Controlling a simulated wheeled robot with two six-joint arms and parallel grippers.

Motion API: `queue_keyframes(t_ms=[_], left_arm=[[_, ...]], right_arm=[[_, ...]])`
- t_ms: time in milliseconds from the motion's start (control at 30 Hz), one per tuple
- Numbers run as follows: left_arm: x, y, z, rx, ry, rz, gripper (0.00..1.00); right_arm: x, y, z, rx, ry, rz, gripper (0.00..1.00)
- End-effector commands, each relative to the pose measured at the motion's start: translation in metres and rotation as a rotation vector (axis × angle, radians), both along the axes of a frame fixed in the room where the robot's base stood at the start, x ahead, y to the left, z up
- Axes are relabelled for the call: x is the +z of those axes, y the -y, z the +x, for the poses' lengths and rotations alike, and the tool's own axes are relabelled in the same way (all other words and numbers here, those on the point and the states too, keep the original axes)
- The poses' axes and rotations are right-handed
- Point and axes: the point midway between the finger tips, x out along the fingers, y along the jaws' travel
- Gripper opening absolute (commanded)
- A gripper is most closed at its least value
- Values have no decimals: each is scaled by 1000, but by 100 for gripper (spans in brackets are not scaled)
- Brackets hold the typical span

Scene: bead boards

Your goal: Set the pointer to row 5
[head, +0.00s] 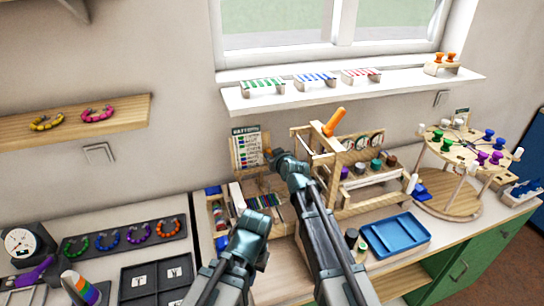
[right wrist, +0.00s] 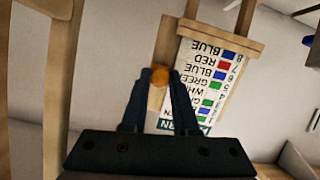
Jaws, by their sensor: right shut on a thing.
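The pattern board (head: 248,150) stands upright at the back of the bench, with a card of numbered colour rows. In the right wrist view its card (right wrist: 205,78) appears upside down, with rows such as BLUE, RED, GREEN and WHITE. The orange pointer knob (right wrist: 160,76) sits at the card's side, level with its middle rows; I cannot tell the exact row. My right gripper (right wrist: 160,80) is shut on the knob. In the head view my right gripper (head: 276,155) is at the board's right edge. My left gripper (head: 258,218) hangs over the bench front, its fingers hidden.
A wooden frame with an orange handle (head: 333,122) stands close right of my right arm. A blue tray (head: 396,236) lies on the bench at right, near a round wooden stand (head: 452,200). A dark tray (head: 158,278) is at left. A white shelf (head: 350,90) hangs above.

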Motion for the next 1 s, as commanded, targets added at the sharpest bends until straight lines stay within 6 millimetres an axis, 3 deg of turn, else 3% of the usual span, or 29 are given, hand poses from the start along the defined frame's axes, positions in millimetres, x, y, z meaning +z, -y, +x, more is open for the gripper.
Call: queue_keyframes(t_ms=[267,300,433,767,1000], left_arm=[[2,0,0,0,0,0,0],[2,0,0,0,0,0,0],[2,0,0,0,0,0,0],[3,0,0,0,0,0,0],[10,0,0,0,0,0,0]], right_arm=[[2,0,0,0,0,0,0],[2,0,0,0,0,0,35],[2,0,0,0,0,0,59],[3,0,0,0,0,0,59],[10,5,-16,0,0,0,59]])
